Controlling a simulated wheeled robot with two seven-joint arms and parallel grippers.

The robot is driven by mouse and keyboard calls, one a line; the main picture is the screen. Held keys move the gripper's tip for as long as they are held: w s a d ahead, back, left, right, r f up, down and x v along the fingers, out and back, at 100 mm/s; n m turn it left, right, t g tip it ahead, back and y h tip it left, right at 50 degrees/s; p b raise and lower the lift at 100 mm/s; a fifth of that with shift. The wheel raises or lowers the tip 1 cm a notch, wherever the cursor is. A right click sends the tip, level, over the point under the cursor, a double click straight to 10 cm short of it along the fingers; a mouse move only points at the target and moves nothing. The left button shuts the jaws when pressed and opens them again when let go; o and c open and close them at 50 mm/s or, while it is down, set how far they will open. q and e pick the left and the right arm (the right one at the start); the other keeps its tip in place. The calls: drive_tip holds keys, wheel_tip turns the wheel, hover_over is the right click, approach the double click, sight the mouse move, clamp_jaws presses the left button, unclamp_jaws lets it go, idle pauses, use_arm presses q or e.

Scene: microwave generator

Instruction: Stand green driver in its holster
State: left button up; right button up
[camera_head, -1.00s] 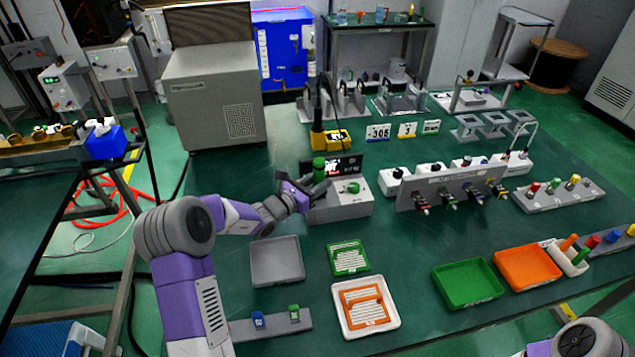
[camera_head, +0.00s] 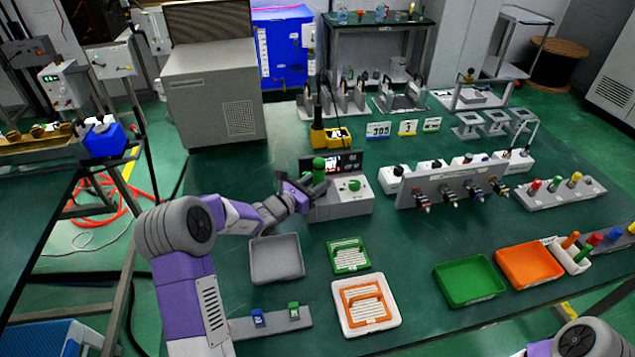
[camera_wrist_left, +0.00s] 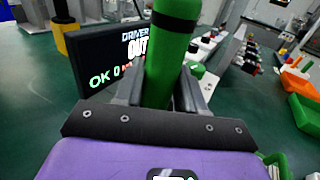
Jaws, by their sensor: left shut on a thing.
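The green driver (camera_head: 319,172) is a green cylinder with a dark band. It stands roughly upright beside the display, over the left part of the grey station (camera_head: 341,206). My left gripper (camera_head: 306,195) is shut on it; the wrist view shows the driver (camera_wrist_left: 168,65) between the two fingers (camera_wrist_left: 160,92). The display (camera_wrist_left: 112,58) behind it reads "DRIVER OUT" and "OK 0". The holster opening and the driver's lower end are hidden by my gripper, so I cannot tell whether the driver is inserted. My right gripper is out of view.
A green knob (camera_head: 354,185) sits on the station's right side. A yellow device (camera_head: 331,137) stands behind the display. A grey tray (camera_head: 276,259) and a green-framed tray (camera_head: 348,255) lie in front. A connector panel (camera_head: 452,189) stands to the right.

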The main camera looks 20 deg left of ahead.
use_arm(q)
drive_tip(key=shift+f, duration=0.15)
idle(0.3)
drive_tip(key=o, duration=1.1)
drive_tip(key=shift+o, duration=0.7)
drive_tip(key=shift+f, duration=0.1)
drive_tip(key=shift+s, duration=0.1)
